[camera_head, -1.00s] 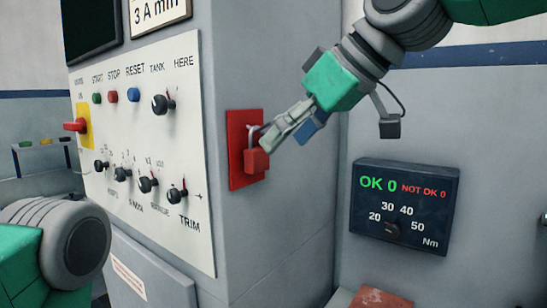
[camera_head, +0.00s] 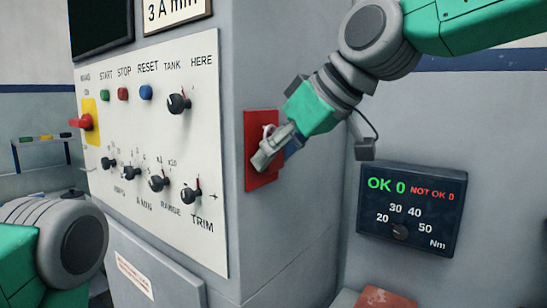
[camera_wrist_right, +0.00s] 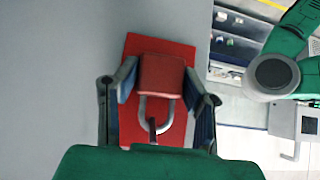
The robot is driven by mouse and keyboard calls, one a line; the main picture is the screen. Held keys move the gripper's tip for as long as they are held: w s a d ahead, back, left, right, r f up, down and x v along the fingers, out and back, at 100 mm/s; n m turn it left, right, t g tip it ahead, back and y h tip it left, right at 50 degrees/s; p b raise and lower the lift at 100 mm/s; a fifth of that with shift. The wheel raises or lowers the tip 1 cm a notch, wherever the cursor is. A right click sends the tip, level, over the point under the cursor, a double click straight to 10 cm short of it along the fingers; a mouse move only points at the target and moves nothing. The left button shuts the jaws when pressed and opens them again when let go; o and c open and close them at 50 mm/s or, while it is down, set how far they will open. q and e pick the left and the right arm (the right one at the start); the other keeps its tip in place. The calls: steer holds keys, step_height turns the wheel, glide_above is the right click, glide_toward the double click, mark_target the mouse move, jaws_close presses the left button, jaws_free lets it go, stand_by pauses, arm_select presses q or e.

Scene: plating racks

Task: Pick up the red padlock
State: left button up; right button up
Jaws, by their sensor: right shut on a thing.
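The red padlock (camera_wrist_right: 160,76) sits between the two fingers of my right gripper (camera_wrist_right: 161,85) in the right wrist view, in front of a red plate (camera_wrist_right: 132,50). Its grey shackle hangs on a dark peg at the plate. In the head view my right gripper (camera_head: 264,157) is at the red plate (camera_head: 262,183) on the cabinet's side and is shut on the padlock. There the fingers hide the padlock's body. My left gripper is out of view; only part of my left arm shows at lower left.
A control panel (camera_head: 139,192) with knobs, buttons and a red-and-yellow switch (camera_head: 86,122) covers the cabinet front. A dark torque display (camera_head: 411,208) reading OK 0 is on the wall to the right. The wall below the plate is clear.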

steer(key=s+d+r, duration=0.8)
steer(key=d, duration=0.3)
steer(key=shift+d+b, duration=0.35)
steer(key=shift+f, duration=0.25)
step_height(320, 180, down, 7)
steer(key=b, duration=0.4)
steer(key=shift+s+d+r, duration=0.15)
steer(key=shift+s+d, duration=0.1)
stand_by(1.2)
steer(key=shift+s+d+r+p, duration=0.2)
steer(key=shift+s+d+p, duration=0.1)
steer(key=shift+s+d, duration=0.25)
steer(key=shift+s+d+r+p, duration=0.25)
steer(key=shift+s+d, duration=0.1)
steer(key=shift+d, duration=0.35)
